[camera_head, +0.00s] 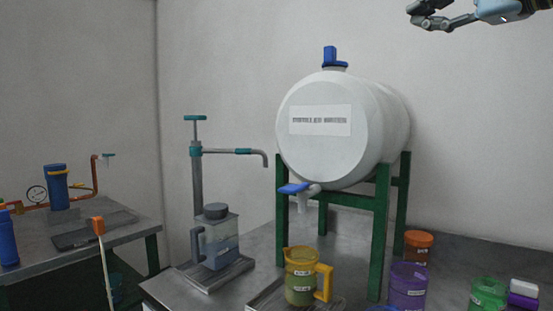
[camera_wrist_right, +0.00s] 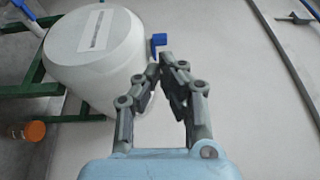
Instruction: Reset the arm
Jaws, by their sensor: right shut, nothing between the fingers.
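My right gripper (camera_head: 428,16) is at the top right of the head view, high against the wall and apart from everything on the table. In the right wrist view my right gripper (camera_wrist_right: 160,68) shows its fingers drawn together at the tips, with nothing between them. The white tank (camera_wrist_right: 98,48) with its blue cap (camera_wrist_right: 158,41) shows beyond and to the left of the fingers. My left gripper is not in view.
The white tank (camera_head: 345,128) rests on a green frame (camera_head: 381,230) on the grey table. The upper wall area is clear.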

